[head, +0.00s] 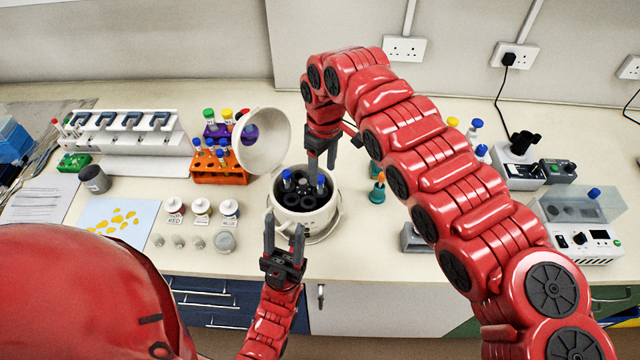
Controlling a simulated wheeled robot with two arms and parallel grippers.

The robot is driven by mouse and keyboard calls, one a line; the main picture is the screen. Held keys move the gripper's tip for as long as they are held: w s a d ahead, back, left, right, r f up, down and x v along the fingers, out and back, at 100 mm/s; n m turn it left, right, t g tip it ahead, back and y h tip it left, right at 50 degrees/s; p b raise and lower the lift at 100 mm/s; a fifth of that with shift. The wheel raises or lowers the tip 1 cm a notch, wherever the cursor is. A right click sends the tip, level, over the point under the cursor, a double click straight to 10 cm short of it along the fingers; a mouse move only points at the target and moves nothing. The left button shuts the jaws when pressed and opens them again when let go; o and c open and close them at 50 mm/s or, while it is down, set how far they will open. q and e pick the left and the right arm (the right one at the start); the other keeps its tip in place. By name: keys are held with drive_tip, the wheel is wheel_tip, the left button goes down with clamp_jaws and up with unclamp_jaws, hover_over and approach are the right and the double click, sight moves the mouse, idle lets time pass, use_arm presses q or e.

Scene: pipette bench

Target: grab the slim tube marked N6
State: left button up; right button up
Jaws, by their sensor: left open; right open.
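No label reading N6 is legible in the head view, so I cannot tell which tube it is. Slim tubes with blue caps (287,175) stand in the dark rotor of a round white centrifuge (333,218). Other slim tubes with coloured caps stand in an orange rack (218,177) and a purple rack (250,133). My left gripper (284,235) is open and empty at the centrifuge's front.
The centrifuge's round lid (262,142) stands open beside the orange rack. Small labelled jars (201,207) and a blue sheet with yellow pieces (120,217) lie left. Bench devices (580,240) stand right. My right arm covers much of the bench's right middle.

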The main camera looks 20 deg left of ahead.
sight(320, 178)
drive_tip(key=f+p, duration=0.2)
drive_tip(key=f, duration=0.1)
drive_tip(key=f+p, duration=0.1)
drive_tip(key=shift+a+f+p, duration=0.25)
drive_tip(key=shift+f+p, duration=0.1)
drive_tip(key=shift+f, duration=0.45)
clamp_jaws()
